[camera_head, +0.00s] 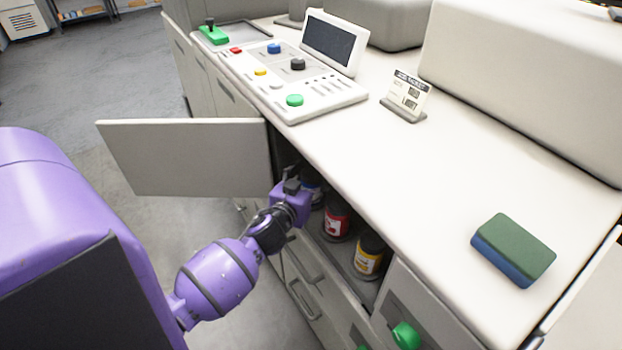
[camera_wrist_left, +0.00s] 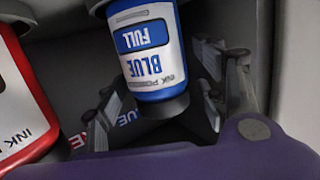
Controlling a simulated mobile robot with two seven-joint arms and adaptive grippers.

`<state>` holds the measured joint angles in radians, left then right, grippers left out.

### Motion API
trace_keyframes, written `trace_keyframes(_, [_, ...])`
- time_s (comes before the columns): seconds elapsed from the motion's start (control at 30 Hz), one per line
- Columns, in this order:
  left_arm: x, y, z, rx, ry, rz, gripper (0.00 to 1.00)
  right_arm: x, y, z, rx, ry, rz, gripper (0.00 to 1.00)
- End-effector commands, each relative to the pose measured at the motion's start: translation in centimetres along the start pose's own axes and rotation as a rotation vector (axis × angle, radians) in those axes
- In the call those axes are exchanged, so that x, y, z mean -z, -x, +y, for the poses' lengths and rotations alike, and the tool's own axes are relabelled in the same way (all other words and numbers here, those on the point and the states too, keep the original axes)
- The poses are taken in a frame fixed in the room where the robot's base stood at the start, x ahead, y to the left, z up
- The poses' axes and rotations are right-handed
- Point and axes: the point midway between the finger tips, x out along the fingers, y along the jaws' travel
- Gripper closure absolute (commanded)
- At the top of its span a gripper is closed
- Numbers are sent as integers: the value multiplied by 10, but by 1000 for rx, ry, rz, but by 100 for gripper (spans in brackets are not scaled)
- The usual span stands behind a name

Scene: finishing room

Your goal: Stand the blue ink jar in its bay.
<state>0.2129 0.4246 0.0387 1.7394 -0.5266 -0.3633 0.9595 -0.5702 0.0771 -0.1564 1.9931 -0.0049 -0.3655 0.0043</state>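The blue ink jar (camera_wrist_left: 150,55) has a blue and white label and a black end (camera_wrist_left: 162,106). Its far part is cut off by the top edge of the left wrist view. In the head view only a sliver of the blue jar (camera_head: 312,188) shows behind my gripper. My left gripper (camera_head: 291,182) reaches into the open cabinet. In the left wrist view its fingers (camera_wrist_left: 160,98) stand apart on either side of the jar, with gaps visible. A "BLUE" bay label (camera_wrist_left: 133,116) shows beside the black end. My right gripper is not in view.
A red jar (camera_head: 336,222) and a yellow jar (camera_head: 367,260) stand beside it in the cabinet; the red jar (camera_wrist_left: 22,100) is close in the wrist view. An open door (camera_head: 185,157) is left of my arm. The countertop (camera_head: 460,165) overhangs, with a sponge (camera_head: 513,250) on it.

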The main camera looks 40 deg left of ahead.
Motion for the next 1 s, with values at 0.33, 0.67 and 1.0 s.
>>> trace_keyframes(0.33, [2,9,0,0,1,0,36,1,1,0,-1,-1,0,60])
trace_keyframes(0.67, [0,76,-1,1,1,-3,36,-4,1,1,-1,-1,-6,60])
trace_keyframes(1.0, [2,119,0,1,0,-1,36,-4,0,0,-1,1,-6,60])
